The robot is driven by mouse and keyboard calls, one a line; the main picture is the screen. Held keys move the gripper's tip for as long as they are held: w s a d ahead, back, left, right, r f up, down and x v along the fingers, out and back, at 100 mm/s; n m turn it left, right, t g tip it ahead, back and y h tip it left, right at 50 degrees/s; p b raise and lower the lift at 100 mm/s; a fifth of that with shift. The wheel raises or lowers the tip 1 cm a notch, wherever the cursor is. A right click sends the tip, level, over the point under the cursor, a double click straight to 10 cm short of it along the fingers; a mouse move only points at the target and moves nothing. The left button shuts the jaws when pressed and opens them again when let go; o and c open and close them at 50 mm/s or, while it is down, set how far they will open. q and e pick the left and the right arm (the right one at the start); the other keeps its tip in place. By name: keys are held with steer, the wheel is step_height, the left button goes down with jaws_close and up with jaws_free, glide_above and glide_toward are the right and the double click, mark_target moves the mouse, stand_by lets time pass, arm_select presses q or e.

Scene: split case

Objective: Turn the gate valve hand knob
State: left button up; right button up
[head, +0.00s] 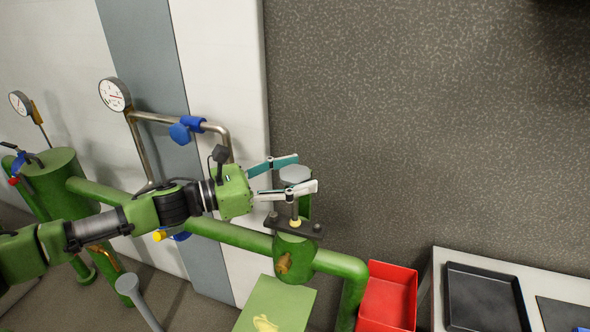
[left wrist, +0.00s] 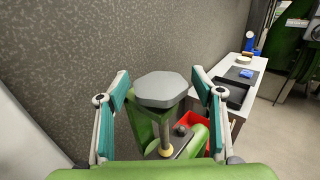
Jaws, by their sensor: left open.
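The gate valve hand knob is a grey, flat-topped, many-sided knob (head: 295,174) on top of a stem. It also shows in the left wrist view (left wrist: 162,88), in the middle. It sits above the green valve body (head: 294,262) on the green pipe. My left gripper (head: 306,172) is open, with one finger on each side of the knob. In the left wrist view, gaps show between the knob and both fingers (left wrist: 160,74), so I see no grip on it. The lower part of the stem is partly hidden by a finger in the head view. My right gripper is not in view.
A red bin (head: 388,297) stands right of the valve. A white table (head: 437,268) with a black tray (head: 487,298) is farther right. Gauges (head: 114,94) and a bent metal pipe with a blue valve handle (head: 180,132) are behind my left arm. A speckled wall (head: 420,120) stands behind.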

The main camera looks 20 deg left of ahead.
arm_select(q)
steer(key=c, duration=1.1)
